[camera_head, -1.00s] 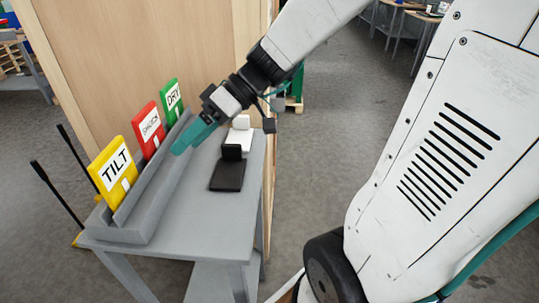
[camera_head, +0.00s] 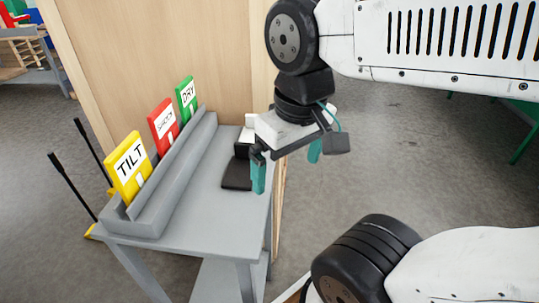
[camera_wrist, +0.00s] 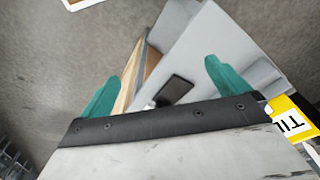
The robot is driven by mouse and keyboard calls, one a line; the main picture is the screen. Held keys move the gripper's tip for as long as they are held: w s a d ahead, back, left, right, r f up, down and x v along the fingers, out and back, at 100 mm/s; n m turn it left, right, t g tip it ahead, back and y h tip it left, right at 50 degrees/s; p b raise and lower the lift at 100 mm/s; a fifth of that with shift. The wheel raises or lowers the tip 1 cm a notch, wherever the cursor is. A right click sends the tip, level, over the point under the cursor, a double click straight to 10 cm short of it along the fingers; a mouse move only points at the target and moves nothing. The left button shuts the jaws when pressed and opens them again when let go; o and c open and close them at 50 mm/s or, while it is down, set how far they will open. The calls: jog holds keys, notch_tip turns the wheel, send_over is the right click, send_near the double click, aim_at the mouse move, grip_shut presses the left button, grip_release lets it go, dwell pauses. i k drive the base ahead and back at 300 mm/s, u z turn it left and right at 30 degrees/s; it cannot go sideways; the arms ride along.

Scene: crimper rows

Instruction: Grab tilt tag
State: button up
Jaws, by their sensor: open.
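The yellow TILT tag (camera_head: 129,166) stands upright in the near end of a grey slotted holder (camera_head: 150,217) on a grey table. In the wrist view the yellow TILT tag (camera_wrist: 291,121) shows at the right edge, partly cut off. My gripper (camera_head: 287,172) is open and empty, with teal fingers pointing down. It is over the right side of the table, to the right of the tag and well apart from it. In the wrist view my gripper (camera_wrist: 158,85) has its fingers wide apart, with nothing between them touching.
A red tag (camera_head: 163,125) and a green DRY tag (camera_head: 187,98) stand behind TILT in the same holder. A black stand (camera_head: 236,175) sits near my gripper. A wooden panel (camera_head: 160,50) rises behind the table (camera_head: 200,210). The tabletop between holder and stand is clear.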

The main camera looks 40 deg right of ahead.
aim_at(129, 166)
jog(key=k, duration=1)
jog(key=z, duration=1.45)
jog(key=i, duration=1.25)
jog(key=u, duration=2.45)
jog(key=i, duration=0.5)
